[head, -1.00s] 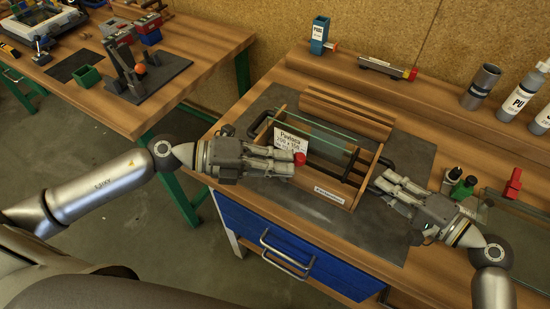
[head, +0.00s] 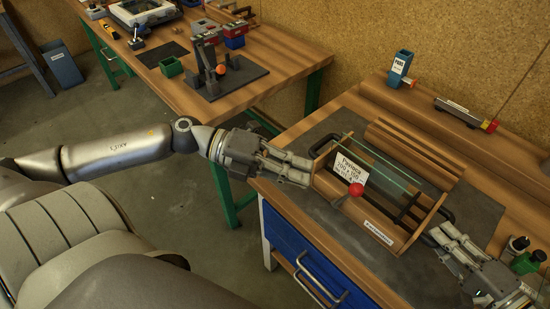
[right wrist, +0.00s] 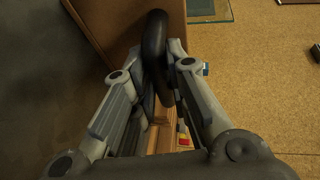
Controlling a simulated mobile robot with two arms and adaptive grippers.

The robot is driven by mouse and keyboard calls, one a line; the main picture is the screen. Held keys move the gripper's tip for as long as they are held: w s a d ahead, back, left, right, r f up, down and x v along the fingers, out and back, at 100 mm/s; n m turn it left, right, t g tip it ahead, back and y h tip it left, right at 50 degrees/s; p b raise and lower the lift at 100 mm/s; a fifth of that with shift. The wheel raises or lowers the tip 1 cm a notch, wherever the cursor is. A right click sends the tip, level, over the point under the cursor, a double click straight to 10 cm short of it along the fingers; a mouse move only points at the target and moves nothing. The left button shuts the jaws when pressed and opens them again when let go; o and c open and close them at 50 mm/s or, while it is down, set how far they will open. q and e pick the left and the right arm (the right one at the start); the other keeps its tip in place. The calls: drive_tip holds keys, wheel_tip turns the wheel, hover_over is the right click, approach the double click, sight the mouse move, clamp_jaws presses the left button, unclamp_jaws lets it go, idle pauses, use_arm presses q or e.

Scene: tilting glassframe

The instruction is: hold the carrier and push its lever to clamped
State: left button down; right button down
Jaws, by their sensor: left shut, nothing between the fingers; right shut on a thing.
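The carrier (head: 399,236) is a wooden frame on a dark mat, with a glass pane (head: 378,160) and a white printed card (head: 350,166) inside. Its lever (head: 355,189) has a red knob and stands at the front of the carrier, below the card. My left gripper (head: 308,172) is shut and empty at the carrier's left end, apart from the red knob. My right gripper (head: 437,235) is shut on the black right handle (head: 446,214). The right wrist view shows this handle (right wrist: 155,45) between the fingers. The far left handle (head: 325,145) is partly hidden.
A blue PU01 holder (head: 399,68) and a grey bar with a red end (head: 465,112) stand on the back ledge. Small bottles (head: 525,258) stand right of the carrier. A second bench (head: 290,75) with a dark fixture (head: 215,80) is at the back left.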

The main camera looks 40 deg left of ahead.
use_arm(q)
drive_tip(key=shift+s+a+r, duration=0.3)
drive_tip(key=shift+a+r, duration=0.05)
drive_tip(key=shift+a, duration=0.3)
drive_tip(key=shift+s+a+r, duration=0.3)
drive_tip(key=shift+a+r, duration=0.05)
drive_tip(key=shift+a, duration=0.35)
drive_tip(key=shift+s+a+r, duration=0.3)
drive_tip(key=shift+a+r, duration=0.05)
drive_tip(key=shift+a, duration=0.3)
use_arm(e)
drive_tip(key=shift+f, duration=0.15)
use_arm(q)
drive_tip(key=m+g+h, duration=0.2)
drive_tip(key=m+g, duration=0.1)
drive_tip(key=g, duration=0.3)
approach(351, 194)
drive_tip(key=d, duration=0.6)
drive_tip(key=shift+d+f, duration=0.1)
drive_tip(key=shift+f, duration=0.3)
